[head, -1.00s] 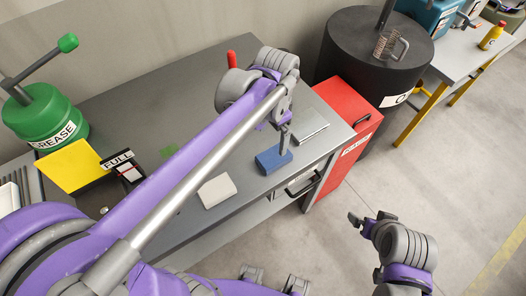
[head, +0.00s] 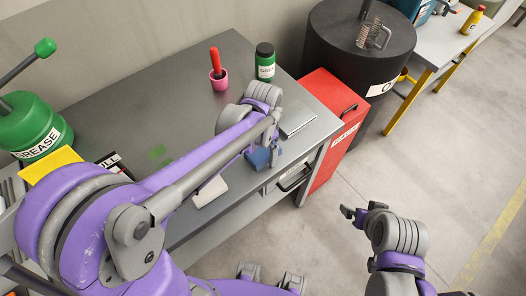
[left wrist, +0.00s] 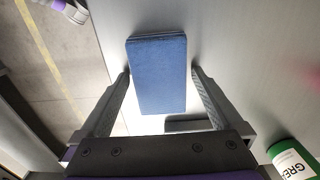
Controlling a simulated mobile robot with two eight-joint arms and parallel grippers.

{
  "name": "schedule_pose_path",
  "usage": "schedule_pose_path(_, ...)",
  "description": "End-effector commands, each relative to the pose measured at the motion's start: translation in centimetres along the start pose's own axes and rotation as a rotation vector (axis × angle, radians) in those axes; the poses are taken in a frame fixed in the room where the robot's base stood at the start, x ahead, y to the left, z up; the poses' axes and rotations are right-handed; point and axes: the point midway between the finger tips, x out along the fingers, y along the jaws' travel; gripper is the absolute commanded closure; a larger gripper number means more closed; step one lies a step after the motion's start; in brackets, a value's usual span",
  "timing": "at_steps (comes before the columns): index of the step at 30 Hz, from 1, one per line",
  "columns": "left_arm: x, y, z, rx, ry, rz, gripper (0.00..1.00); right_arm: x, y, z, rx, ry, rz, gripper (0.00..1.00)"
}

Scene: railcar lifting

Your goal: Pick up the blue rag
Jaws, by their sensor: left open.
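The blue rag (head: 261,158) is a folded block on the grey workbench, near its front edge. In the left wrist view the rag (left wrist: 158,75) lies between the two fingers of my left gripper (left wrist: 161,74), with a gap on each side. My left gripper (head: 259,146) is open right above the rag and partly hides it in the head view. My right gripper (head: 360,212) hangs over the floor, right of the bench; its finger gap is unclear.
A white folded cloth (head: 210,191) and a grey flat block (head: 298,117) lie on either side of the rag. A green bottle (head: 264,62) and a pink cup (head: 218,81) stand behind. A red cabinet (head: 333,120) stands at the bench's right end.

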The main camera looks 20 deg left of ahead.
Motion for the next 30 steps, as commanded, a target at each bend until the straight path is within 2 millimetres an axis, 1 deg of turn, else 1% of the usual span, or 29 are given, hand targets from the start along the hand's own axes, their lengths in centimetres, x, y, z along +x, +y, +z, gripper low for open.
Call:
schedule_pose_path(5,0.0,0.0,0.0,0.000,0.000,0.000,0.00,0.0,0.0,0.0,0.000,0.000,0.000,0.01)
schedule_pose_path(8,0.0,0.0,0.0,0.000,0.000,0.000,0.16,0.0,0.0,0.0,0.000,0.000,0.000,0.01)
schedule_pose_path(9,0.0,0.0,0.0,0.000,0.000,0.000,0.23,0.0,0.0,0.0,0.000,0.000,0.000,0.01)
schedule_pose_path(11,0.0,0.0,0.0,0.000,0.000,0.000,0.34,0.0,0.0,0.0,0.000,0.000,0.000,0.01)
schedule_pose_path(12,0.0,0.0,0.0,0.000,0.000,0.000,0.41,0.0,0.0,0.0,0.000,0.000,0.000,0.01)
schedule_pose_path(14,0.0,0.0,0.0,0.000,0.000,0.000,0.52,0.0,0.0,0.0,0.000,0.000,0.000,0.01)
schedule_pose_path(15,0.0,0.0,0.0,0.000,0.000,0.000,0.59,0.0,0.0,0.0,0.000,0.000,0.000,0.01)
schedule_pose_path(19,0.0,0.0,0.0,0.000,0.000,0.000,0.83,0.0,0.0,0.0,0.000,0.000,0.000,0.01)
schedule_pose_path(26,-0.2,0.0,0.0,0.000,0.000,0.000,0.83,0.0,0.0,0.0,0.000,0.000,0.000,0.01)
schedule_pose_path(30,-1.3,0.0,0.0,0.000,0.001,0.000,0.83,-0.1,0.0,-0.1,0.000,0.001,0.000,0.01)
